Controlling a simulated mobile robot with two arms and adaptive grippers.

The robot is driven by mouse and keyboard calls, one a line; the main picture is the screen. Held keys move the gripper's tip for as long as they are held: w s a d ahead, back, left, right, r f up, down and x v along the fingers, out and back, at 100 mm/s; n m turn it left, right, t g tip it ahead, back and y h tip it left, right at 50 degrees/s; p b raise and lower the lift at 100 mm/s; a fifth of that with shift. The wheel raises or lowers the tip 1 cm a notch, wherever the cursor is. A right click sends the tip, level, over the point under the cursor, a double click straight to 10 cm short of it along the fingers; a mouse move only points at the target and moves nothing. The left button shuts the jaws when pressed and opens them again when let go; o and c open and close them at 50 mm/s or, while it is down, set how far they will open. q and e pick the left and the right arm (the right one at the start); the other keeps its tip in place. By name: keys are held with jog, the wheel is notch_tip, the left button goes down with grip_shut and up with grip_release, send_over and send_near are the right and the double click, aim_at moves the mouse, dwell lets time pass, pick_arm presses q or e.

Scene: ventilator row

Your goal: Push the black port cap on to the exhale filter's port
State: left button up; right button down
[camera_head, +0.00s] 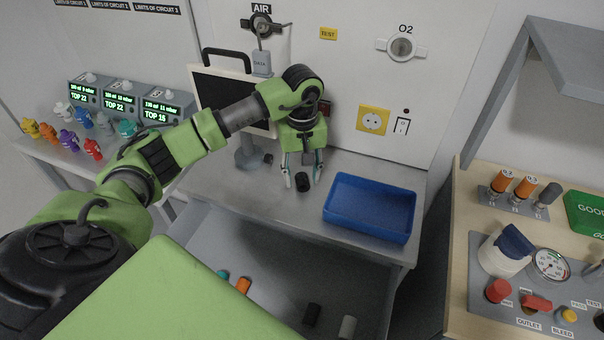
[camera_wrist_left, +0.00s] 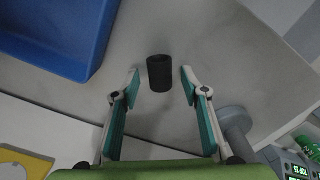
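A short black cylinder, which looks like the port cap (camera_head: 302,183), stands on the grey worktop in the head view. In the left wrist view the black cap (camera_wrist_left: 160,73) is between the two fingertips. My left gripper (camera_head: 304,174) is open and points down at the cap, one finger on each side. In the left wrist view the left gripper (camera_wrist_left: 160,80) shows gaps between the cap and both fingers. I cannot pick out the exhale filter or its port for certain in either view. My right gripper is not in view.
A blue tray (camera_head: 368,208) sits right of the cap. A monitor (camera_head: 232,95) stands behind my left arm. Below is an open drawer (camera_head: 270,262) with several small cylinders. Ventilator units (camera_head: 118,97) stand at left, a test bench (camera_head: 462,215) at right.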

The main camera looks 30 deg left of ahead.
pick_arm(q)
notch_tip(320, 180, up, 12)
notch_tip(320, 180, up, 8)
jog(key=p, duration=0.6)
send_over(302, 176)
dwell(0.4)
dwell(0.6)
